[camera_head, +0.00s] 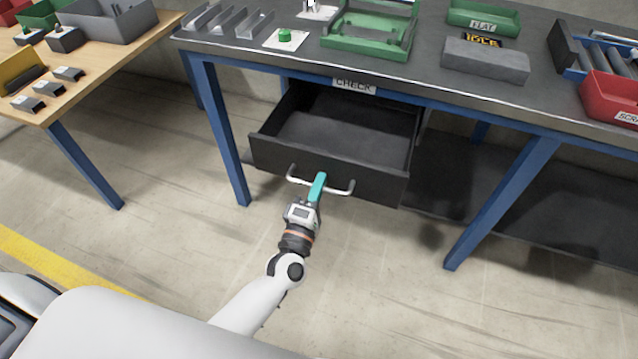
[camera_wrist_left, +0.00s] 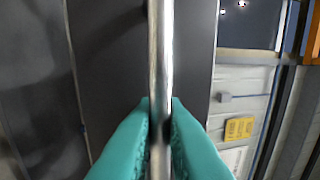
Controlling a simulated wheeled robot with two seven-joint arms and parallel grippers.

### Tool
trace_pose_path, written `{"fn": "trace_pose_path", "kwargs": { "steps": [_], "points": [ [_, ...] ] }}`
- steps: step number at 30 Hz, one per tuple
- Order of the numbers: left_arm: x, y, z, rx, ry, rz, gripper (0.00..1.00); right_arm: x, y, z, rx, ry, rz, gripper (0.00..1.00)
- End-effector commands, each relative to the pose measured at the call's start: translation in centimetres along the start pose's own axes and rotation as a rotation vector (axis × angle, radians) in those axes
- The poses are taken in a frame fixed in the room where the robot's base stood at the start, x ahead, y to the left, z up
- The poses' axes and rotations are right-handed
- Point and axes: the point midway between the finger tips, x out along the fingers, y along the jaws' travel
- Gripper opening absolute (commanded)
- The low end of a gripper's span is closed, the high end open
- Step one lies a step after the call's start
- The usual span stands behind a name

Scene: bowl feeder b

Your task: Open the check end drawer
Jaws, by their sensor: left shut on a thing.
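The check end drawer (camera_head: 330,168) is dark grey and hangs under the table's front edge, below the "CHECK" label (camera_head: 354,87). It is pulled well out, and the part of its inside that shows looks empty. A silver bar handle (camera_head: 339,190) runs across its front. My left gripper (camera_head: 319,184) has teal fingers and is shut on the handle near its middle. In the left wrist view the handle (camera_wrist_left: 160,60) passes between the two fingers (camera_wrist_left: 160,120). My right gripper is not in view.
The grey-topped table (camera_head: 400,75) has blue legs and carries green trays, a grey block (camera_head: 485,60) and a red bin (camera_head: 610,98). A wooden table (camera_head: 100,75) with bins stands at the left. The floor in front of the drawer is clear.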

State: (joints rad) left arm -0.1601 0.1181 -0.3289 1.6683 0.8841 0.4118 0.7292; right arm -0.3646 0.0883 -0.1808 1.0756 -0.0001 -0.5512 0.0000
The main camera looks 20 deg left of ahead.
Motion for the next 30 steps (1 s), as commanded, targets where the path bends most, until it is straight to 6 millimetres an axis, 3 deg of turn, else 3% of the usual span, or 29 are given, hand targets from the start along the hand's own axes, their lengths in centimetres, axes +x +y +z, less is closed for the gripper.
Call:
{"fn": "trace_pose_path", "kwargs": {
  "steps": [5, 6, 9, 19, 23, 30],
  "points": [
    [0.0, 0.1, 0.0, 0.0, 0.001, 0.002, 0.0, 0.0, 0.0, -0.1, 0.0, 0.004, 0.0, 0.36],
    [0.0, 0.1, 0.0, 0.0, 0.001, 0.002, 0.15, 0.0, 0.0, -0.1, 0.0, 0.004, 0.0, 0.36],
    [0.0, 0.1, 0.0, 0.0, 0.001, 0.001, 0.29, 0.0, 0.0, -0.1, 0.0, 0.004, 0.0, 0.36],
    [-0.5, 0.1, 0.0, 0.001, 0.0, 0.002, 0.29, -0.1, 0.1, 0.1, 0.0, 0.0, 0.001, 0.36],
    [-2.2, 0.2, 0.0, 0.001, 0.001, 0.004, 0.29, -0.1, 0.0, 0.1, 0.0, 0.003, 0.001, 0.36],
    [-7.4, 0.2, 0.0, 0.0, 0.002, 0.005, 0.29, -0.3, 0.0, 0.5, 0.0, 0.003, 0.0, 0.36]
  ]
}}
